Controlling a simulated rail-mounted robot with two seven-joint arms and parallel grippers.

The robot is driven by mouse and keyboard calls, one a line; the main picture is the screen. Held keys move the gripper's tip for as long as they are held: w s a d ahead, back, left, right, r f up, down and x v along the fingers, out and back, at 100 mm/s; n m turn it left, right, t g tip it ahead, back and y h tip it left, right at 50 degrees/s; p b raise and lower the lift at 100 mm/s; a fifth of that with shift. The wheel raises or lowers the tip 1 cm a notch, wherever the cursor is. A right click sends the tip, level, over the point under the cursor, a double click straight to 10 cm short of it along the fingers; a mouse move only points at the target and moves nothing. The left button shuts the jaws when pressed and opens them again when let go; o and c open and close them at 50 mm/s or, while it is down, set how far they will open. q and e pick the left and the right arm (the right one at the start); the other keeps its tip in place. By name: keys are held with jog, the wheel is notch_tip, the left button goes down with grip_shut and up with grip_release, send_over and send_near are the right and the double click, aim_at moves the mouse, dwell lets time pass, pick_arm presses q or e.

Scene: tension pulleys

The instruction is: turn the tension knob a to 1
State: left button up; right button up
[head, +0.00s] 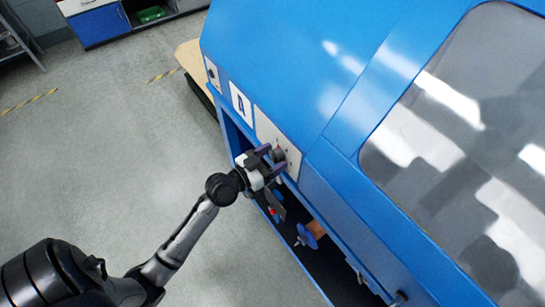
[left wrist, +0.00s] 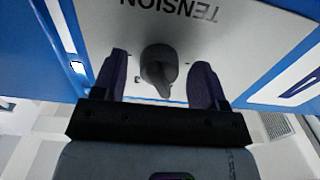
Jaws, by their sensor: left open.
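The tension knob (head: 278,155) is a dark grey knob on a pale panel (head: 266,128) on the side of the blue machine. In the left wrist view the knob (left wrist: 159,66) sits between the two purple fingers of my left gripper (left wrist: 160,82), with a gap on each side. The word TENSION shows upside down on the panel (left wrist: 225,25). In the head view my left gripper (head: 273,162) is at the panel and partly covers the knob. My right gripper is not in view.
A plate with a letter A (head: 240,103) is left of the knob panel. Below is an open blue bay with a blue handwheel-like part (head: 307,236). Grey floor (head: 110,130) is clear at left. A blue cabinet (head: 98,25) stands far back.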

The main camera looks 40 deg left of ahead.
pick_arm(q)
jog(key=shift+c, duration=0.7)
jog(key=c, duration=0.8)
